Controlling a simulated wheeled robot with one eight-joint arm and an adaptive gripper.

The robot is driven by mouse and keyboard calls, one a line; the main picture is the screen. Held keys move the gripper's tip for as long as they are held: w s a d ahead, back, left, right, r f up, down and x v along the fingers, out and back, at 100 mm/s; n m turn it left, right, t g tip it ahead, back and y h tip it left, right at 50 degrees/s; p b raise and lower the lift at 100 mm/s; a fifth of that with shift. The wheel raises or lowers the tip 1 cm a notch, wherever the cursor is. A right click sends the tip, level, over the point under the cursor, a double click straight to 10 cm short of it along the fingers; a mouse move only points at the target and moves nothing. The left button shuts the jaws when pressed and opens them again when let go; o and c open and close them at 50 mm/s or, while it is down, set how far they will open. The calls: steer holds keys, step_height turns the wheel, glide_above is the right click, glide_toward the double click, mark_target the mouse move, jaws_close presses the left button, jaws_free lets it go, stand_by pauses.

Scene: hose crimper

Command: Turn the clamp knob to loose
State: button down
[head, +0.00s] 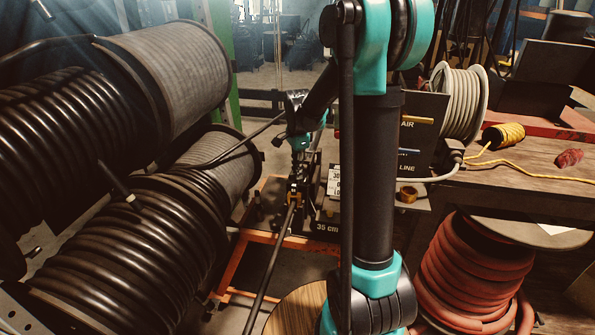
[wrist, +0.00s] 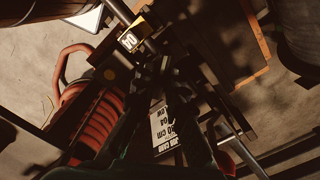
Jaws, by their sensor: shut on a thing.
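My gripper (head: 296,178) hangs down in the middle of the head view, below the teal wrist. It is shut at the top of the dark and yellow clamp (head: 294,196) on the bench. The knob between the fingers is mostly hidden, so its turn position cannot be read. A black hose (head: 272,256) runs from the clamp toward the front. In the wrist view, the fingers are dark and blend into the machine parts.
Large black hose reels (head: 130,225) crowd the left. A red hose reel (head: 465,280) stands at the right, below a wooden bench (head: 535,165) with a yellow cord spool (head: 503,136). A white job card (wrist: 163,130) lies near the clamp. An orange frame (head: 232,270) stands below.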

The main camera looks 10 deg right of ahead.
steer(key=n, duration=1)
steer(key=shift+n, duration=0.4)
steer(key=n, duration=0.3)
steer(key=shift+n, duration=0.3)
steer(key=n, duration=0.3)
steer(key=shift+n, duration=0.3)
steer(key=n, duration=0.3)
steer(key=shift+n, duration=0.4)
steer(key=n, duration=0.6)
steer(key=shift+n, duration=0.4)
steer(key=c, duration=1.6)
jaws_free()
